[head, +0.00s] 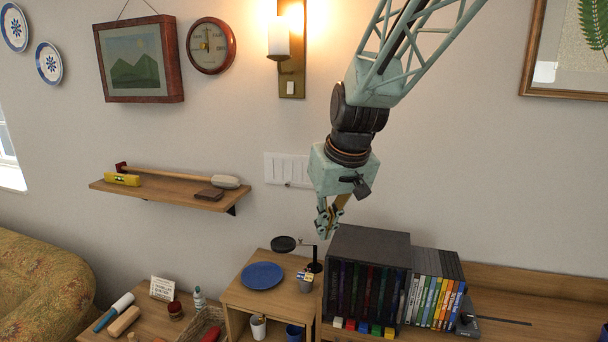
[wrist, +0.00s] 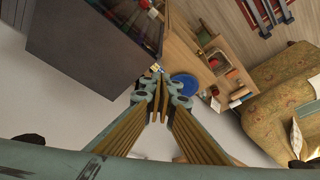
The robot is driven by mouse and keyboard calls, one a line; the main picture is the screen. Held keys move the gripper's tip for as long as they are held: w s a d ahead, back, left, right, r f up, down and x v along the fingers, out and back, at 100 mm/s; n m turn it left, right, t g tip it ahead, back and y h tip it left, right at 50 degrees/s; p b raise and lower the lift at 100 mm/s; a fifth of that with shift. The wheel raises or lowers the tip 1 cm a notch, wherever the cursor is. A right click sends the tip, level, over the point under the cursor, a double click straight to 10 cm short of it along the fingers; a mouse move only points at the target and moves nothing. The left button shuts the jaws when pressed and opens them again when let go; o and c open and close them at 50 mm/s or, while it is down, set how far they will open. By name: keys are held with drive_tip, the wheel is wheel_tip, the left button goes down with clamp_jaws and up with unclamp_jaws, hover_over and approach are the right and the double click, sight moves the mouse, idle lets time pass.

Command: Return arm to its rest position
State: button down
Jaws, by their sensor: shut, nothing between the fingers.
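My gripper (head: 326,232) hangs from the pale green arm in the head view, pointing down in front of the wall. It is shut and empty, a little above and left of the dark DVD case box (head: 372,248). In the wrist view my gripper (wrist: 160,98) shows its fingertips together with nothing between them. The dark box (wrist: 85,45) fills the upper left of that view, apart from the fingers.
A row of DVDs (head: 432,290) stands right of the box. A wall shelf (head: 165,192) holds tools.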

drive_tip(key=s+d+r+m+b, duration=0.1)
drive_tip(key=s+d+r, duration=0.15)
drive_tip(key=s, duration=0.45)
drive_tip(key=s+d+r+b, duration=0.1)
drive_tip(key=s+d+r, duration=0.1)
drive_tip(key=s+d, duration=0.35)
drive_tip(key=s+d+r+m, duration=0.1)
drive_tip(key=s+d+r, duration=0.1)
drive_tip(key=s, duration=0.6)
drive_tip(key=s+d+f+m+b, duration=0.1)
drive_tip(key=s+d+f, duration=0.1)
drive_tip(key=s, duration=0.8)
drive_tip(key=s+d+f+h+b, duration=0.1)
drive_tip(key=s+d, duration=0.2)
drive_tip(key=s, duration=0.8)
drive_tip(key=shift+s+d+f+m+h, duration=0.3)
drive_tip(key=shift+d+f+m, duration=0.05)
drive_tip(key=shift+d+m, duration=0.05)
